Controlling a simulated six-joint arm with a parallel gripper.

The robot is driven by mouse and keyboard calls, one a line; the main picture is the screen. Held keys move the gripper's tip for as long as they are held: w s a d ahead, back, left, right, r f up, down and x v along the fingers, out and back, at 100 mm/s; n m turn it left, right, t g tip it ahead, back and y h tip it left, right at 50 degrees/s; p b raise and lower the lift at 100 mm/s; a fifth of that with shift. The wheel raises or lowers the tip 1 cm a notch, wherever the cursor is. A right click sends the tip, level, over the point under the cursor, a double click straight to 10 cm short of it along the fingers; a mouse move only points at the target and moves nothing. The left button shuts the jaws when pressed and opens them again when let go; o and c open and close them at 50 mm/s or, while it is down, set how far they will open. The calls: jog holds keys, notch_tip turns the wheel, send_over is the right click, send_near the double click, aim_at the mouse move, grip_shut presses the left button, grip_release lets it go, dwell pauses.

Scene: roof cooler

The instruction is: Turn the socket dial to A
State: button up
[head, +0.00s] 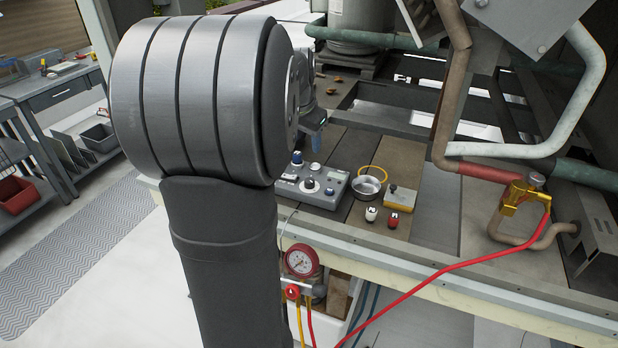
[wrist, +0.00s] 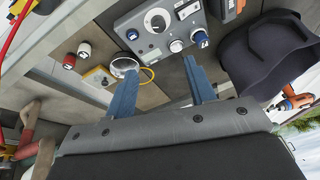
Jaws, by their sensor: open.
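A grey control box (head: 325,199) sits on the wooden deck in the head view, with several knobs on top. It also shows at the top of the wrist view (wrist: 146,43). A dark round dial with a white ring (wrist: 158,20) is on its face, with white and blue knobs around it. I cannot tell which one is the socket dial, and no letter A is readable. My gripper (wrist: 160,70) is open and empty, its two blue fingers apart and pointing toward the box. In the head view my arm hides most of the gripper.
A round metal dish (head: 366,188), a yellow box (head: 400,199), and white (head: 371,213) and red (head: 393,219) small items stand right of the control box. A dark cap (wrist: 268,52) lies on the other side. A red hose (head: 440,272) crosses the front edge.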

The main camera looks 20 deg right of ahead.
jog(key=s+n, duration=0.1)
jog(key=n, duration=0.2)
send_near(310, 180)
jog(key=shift+t, duration=0.4)
jog(key=x, duration=0.8)
jog(key=shift+s+f, duration=0.15)
jog(key=shift+f, duration=0.3)
jog(key=c, duration=1)
